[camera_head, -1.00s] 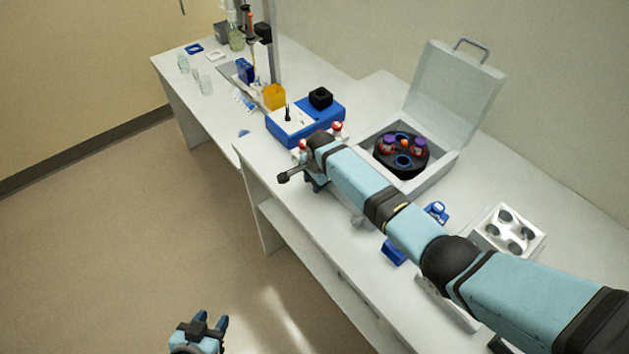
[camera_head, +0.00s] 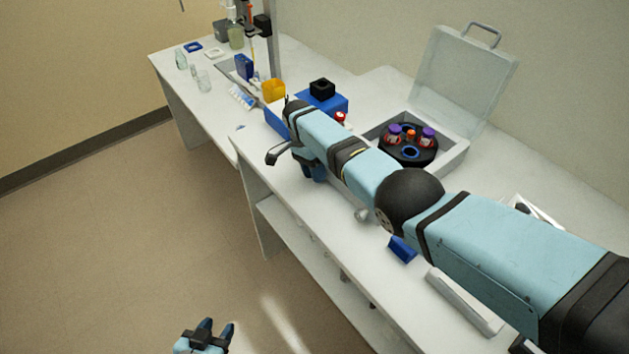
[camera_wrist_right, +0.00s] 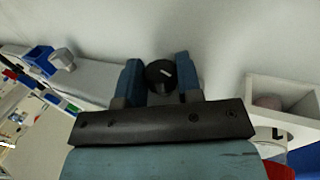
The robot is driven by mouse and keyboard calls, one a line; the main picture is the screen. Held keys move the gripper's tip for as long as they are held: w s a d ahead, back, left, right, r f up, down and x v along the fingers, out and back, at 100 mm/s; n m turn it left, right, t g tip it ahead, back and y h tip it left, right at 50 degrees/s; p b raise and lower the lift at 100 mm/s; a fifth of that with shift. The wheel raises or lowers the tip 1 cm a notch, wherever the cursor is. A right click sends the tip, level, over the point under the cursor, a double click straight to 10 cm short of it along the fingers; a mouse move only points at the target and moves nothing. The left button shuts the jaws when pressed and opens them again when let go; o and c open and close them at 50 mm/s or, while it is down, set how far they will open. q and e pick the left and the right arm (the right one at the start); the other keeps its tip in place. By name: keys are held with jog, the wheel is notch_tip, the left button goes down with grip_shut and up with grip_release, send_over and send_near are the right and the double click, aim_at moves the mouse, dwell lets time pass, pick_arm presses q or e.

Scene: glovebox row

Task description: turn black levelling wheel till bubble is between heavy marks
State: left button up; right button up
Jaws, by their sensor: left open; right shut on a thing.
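In the head view my right arm hides the wheel, and only part of the right gripper (camera_head: 313,170) shows under the wrist, near the bench's front edge. The bubble and its heavy marks are not visible in either view. My left gripper (camera_head: 216,327) is open and empty over the floor at the bottom of the head view.
A blue box (camera_head: 325,103) stands beyond my right wrist. An open grey case (camera_head: 456,155) holds a black rotor (camera_head: 425,154) with capped tubes. A blue block (camera_head: 402,250) lies near the bench front. Glassware and an orange container (camera_head: 273,90) stand further left. The floor at left is clear.

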jog(key=shift+f+b, duration=0.2)
jog(key=shift+b, duration=0.2)
pick_arm(q)
jog(key=shift+a+f, duration=0.15)
jog(key=shift+f, duration=0.75)
pick_arm(e)
jog(key=shift+r+g, duration=0.1)
jog(key=shift+g, duration=0.2)
pick_arm(q)
jog(key=shift+a, duration=0.1)
jog(key=shift+f, duration=0.1)
pick_arm(e)
jog(key=o, duration=0.9)
jog(key=shift+o, duration=0.2)
jog(key=shift+r, duration=0.1)
